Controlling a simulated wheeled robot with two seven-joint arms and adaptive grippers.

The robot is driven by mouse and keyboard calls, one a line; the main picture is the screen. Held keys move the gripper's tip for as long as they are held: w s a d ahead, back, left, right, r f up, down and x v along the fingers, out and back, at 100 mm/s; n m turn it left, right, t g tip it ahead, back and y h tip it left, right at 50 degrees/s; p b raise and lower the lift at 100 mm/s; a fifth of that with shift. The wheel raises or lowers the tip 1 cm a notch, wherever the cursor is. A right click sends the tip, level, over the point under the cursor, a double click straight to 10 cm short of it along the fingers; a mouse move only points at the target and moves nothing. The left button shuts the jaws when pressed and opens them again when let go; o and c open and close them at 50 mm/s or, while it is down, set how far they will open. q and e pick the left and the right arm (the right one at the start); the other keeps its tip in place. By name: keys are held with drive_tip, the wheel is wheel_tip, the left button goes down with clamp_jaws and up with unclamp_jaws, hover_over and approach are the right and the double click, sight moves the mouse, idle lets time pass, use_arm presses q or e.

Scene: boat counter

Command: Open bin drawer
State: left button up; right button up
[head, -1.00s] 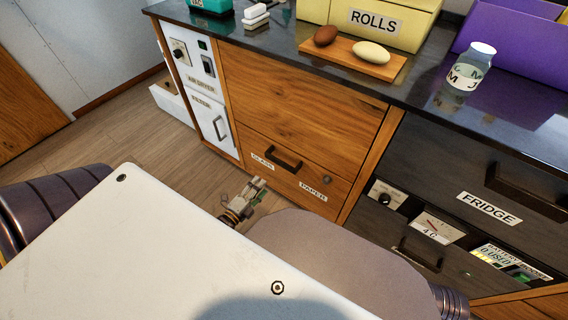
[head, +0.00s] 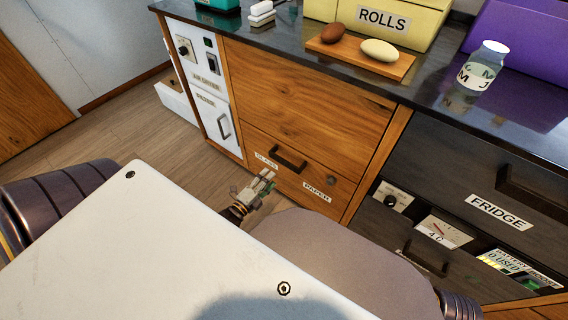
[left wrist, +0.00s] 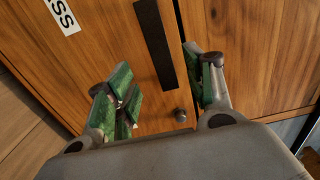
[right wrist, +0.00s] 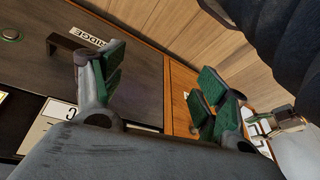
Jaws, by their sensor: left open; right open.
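The wooden bin drawer (head: 309,178) is under the large wooden panel, with a dark bar handle (head: 288,159) and GLASS and PAPER labels. Its front looks flush with the cabinet. My left gripper (head: 265,180) is open just in front of the drawer, a little below the handle in the head view. In the left wrist view, the handle (left wrist: 155,45) lies ahead, between the directions of the two open fingers (left wrist: 168,78). The fingers do not visibly touch it. My right gripper (right wrist: 158,78) shows only in the right wrist view, open and empty, facing the dark fridge front.
A round knob (head: 331,180) sits on the drawer front, right of the handle. The dark fridge unit (head: 465,190) stands to the right, the white air dryer panel (head: 205,85) to the left. The counter (head: 290,50) above holds a wooden board, yellow box and jar.

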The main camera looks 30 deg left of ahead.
sight(283, 163)
use_arm(q)
drive_tip(key=w, duration=0.2)
drive_tip(key=w+b, duration=0.1)
drive_tip(key=w, duration=0.2)
drive_tip(key=w+b, duration=0.1)
drive_tip(key=w, duration=0.2)
drive_tip(key=shift+w+d, duration=0.2)
drive_tip(key=shift+d, duration=0.15)
drive_tip(key=shift+w+b, duration=0.5)
drive_tip(key=shift+w, duration=0.45)
drive_tip(key=shift+w+d, duration=0.1)
drive_tip(key=shift+w, duration=0.15)
use_arm(e)
wheel_tip(283, 163, down, 8)
drive_tip(key=a+t+y, duration=0.1)
drive_tip(key=a, duration=0.1)
drive_tip(key=shift+w+a+r, duration=0.15)
drive_tip(key=shift+w+r, duration=0.1)
drive_tip(key=shift+w, duration=0.15)
use_arm(q)
drive_tip(key=shift+c, duration=0.3)
use_arm(e)
drive_tip(key=shift+w, duration=0.1)
use_arm(q)
clamp_jaws()
use_arm(e)
drive_tip(key=shift+r, duration=0.15)
